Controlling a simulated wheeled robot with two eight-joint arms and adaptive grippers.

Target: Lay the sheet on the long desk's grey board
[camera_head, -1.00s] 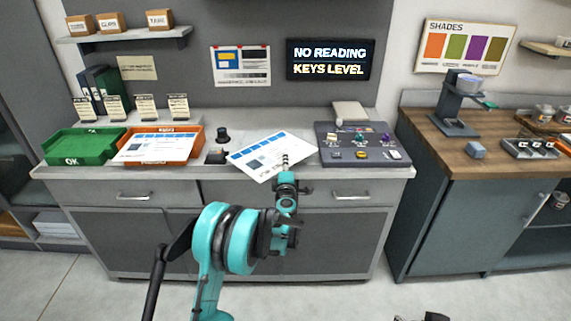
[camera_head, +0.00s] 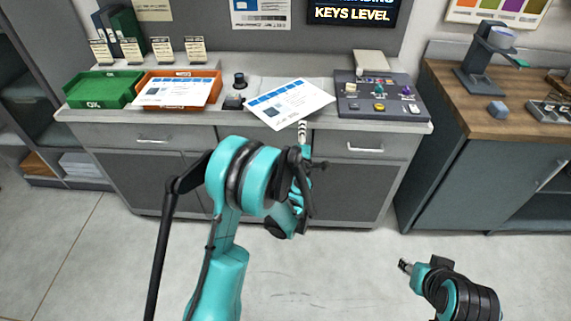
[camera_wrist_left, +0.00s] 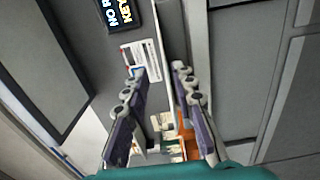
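The white sheet (camera_head: 290,100) with a blue band along its top is at the front of the long desk, turned askew. It covers part of a light grey board (camera_head: 262,84), and its near corner reaches past the desk's front edge. I cannot tell whether it lies fully flat. My left gripper (camera_head: 302,126) is just in front of the sheet's near edge. In the left wrist view its two fingers (camera_wrist_left: 160,75) stand apart with nothing clear between them. My right gripper (camera_head: 405,266) is low at the right, over the floor, too small to judge.
A dark console (camera_head: 378,108) with coloured knobs stands right of the sheet, close to its edge. Left are a black knob (camera_head: 239,80), an orange tray (camera_head: 200,76) with another sheet (camera_head: 172,92) on it, and a green tray (camera_head: 100,92). A wooden-topped counter (camera_head: 470,122) stands at right.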

